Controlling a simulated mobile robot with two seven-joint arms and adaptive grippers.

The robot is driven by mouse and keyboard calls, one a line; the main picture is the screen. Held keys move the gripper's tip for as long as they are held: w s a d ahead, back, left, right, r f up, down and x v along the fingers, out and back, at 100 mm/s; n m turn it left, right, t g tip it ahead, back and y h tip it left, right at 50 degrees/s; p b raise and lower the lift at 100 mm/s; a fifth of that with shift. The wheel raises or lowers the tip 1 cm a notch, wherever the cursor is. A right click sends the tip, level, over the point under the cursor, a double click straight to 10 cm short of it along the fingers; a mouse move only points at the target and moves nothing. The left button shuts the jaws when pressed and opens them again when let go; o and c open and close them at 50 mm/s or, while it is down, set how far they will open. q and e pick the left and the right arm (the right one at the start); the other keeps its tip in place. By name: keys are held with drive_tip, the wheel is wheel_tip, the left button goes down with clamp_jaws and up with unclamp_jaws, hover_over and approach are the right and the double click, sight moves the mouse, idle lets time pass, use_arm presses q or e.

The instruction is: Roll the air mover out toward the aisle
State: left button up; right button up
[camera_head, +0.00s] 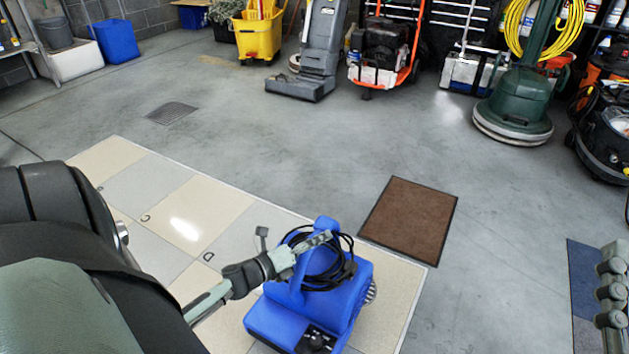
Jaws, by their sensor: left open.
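The air mover (310,300) is a blue box-shaped blower with a raised blue handle, a black cord coiled around the handle and a dark control panel at its front. It stands on the pale tiled pad, near its right end. My left gripper (318,242) reaches in from the left and is open at the handle and coiled cord. The cord and fingers overlap, so I cannot tell whether the fingers touch the handle. A grey-green part of my right arm shows at the right edge; its fingertips cannot be made out.
A brown mat (410,217) lies just beyond the tiled pad (217,222). A floor drain (172,113) is at the left. A yellow mop bucket (258,35), a grey floor machine (310,60) and a green floor polisher (517,100) line the back. The concrete between is clear.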

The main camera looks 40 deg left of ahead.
use_arm(q)
drive_tip(key=shift+s+a, duration=0.1)
drive_tip(key=shift+a, duration=0.1)
drive_tip(key=shift+s, duration=0.3)
drive_tip(key=v, duration=1.1)
drive_tip(key=shift+r, duration=0.2)
drive_tip(key=shift+s, duration=0.2)
